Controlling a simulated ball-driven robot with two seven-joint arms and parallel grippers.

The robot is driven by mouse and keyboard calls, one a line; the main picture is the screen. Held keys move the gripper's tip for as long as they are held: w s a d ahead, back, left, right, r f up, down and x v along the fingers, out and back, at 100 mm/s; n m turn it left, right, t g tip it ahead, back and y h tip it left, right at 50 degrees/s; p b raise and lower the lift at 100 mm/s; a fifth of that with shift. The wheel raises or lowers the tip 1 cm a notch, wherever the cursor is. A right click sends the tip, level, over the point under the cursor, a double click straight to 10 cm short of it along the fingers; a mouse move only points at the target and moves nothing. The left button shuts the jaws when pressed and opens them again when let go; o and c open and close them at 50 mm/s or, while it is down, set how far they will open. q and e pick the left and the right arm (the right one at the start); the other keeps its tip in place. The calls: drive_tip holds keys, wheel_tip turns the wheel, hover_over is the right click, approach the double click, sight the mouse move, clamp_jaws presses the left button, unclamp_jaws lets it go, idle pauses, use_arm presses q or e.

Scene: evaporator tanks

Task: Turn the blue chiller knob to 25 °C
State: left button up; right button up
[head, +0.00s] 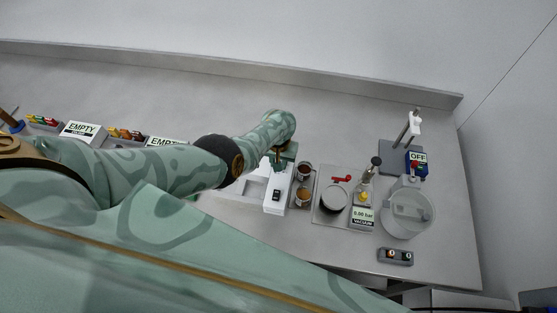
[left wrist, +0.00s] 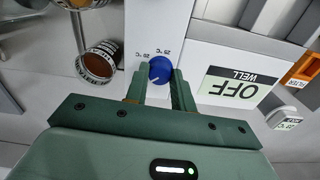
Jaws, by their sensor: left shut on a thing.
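The blue chiller knob (left wrist: 160,70) sits on a white panel (left wrist: 155,25) in the left wrist view. Labels that look like 20 °C and 25 °C are printed beside it, upside down in this view. My left gripper (left wrist: 160,79) has its two green fingers on either side of the knob, shut on it. The knob's exact pointer position is too small to read. In the head view my left gripper (head: 283,156) is over the far end of the white chiller box (head: 274,206) and hides the knob. My right gripper is not in view.
A display reading OFF, WELL (left wrist: 240,86) is beside the knob panel. Brown-filled jars (head: 303,171) stand close right of the chiller box. A vacuum display (head: 363,214), a clear round vessel (head: 409,210) and a blue OFF unit (head: 416,164) are farther right. The bench behind is clear.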

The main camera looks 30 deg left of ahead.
use_arm(q)
drive_tip(key=m, duration=0.3)
drive_tip(key=shift+m, duration=0.4)
drive_tip(key=m, duration=1)
drive_tip(key=shift+f+m, duration=0.1)
drive_tip(key=shift+m, duration=0.3)
drive_tip(key=m, duration=0.6)
drive_tip(key=shift+s, duration=0.1)
drive_tip(key=m, duration=0.5)
drive_tip(key=shift+m, duration=0.3)
drive_tip(key=o, duration=1)
